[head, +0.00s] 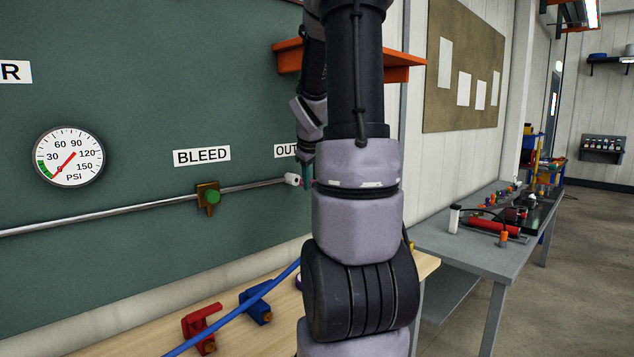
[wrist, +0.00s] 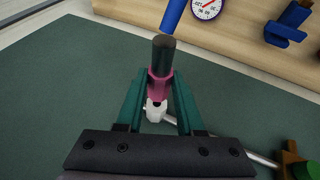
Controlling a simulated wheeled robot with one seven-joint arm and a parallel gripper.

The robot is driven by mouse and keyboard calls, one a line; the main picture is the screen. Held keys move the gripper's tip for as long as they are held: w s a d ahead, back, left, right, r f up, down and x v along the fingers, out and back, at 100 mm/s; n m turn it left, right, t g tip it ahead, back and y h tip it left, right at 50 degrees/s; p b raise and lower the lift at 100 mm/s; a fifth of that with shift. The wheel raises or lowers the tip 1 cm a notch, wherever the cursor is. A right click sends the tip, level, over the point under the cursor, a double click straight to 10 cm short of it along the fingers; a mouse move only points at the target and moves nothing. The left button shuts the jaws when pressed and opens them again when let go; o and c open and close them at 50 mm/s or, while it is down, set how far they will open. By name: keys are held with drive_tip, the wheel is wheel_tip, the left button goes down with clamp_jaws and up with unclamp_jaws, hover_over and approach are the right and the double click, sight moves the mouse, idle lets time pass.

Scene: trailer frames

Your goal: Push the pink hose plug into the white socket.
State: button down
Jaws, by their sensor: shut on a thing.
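The pink hose plug (wrist: 160,86) has a dark collar at its hose end, with the blue hose (wrist: 172,15) leading away from it. My gripper (wrist: 160,76) has green fingers closed on either side of the plug. The white socket (wrist: 155,110) lies at the plug's pink end in the wrist view. The two look in line and meet or nearly meet; I cannot tell how far in the plug is. In the head view the socket (head: 292,179) ends the wall pipe under the "OUT" label, and my arm hides most of the plug.
The metal pipe (head: 120,212) carries a brass valve with a green knob (head: 212,197). An orange shelf (head: 400,66) is above, beside my arm. A wooden bench (head: 240,320) below holds a red clamp (head: 200,328) and a blue clamp (head: 256,306). A gauge (wrist: 207,8) lies on it.

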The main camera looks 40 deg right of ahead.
drive_tip(key=shift+w+a, duration=0.15)
drive_tip(key=shift+w, duration=0.8)
drive_tip(key=shift+w+a, duration=0.1)
drive_tip(key=shift+w, duration=0.45)
idle(1.4)
drive_tip(key=shift+c, duration=2.3)
unclamp_jaws()
drive_tip(key=v, duration=1.1)
drive_tip(key=shift+f, duration=0.1)
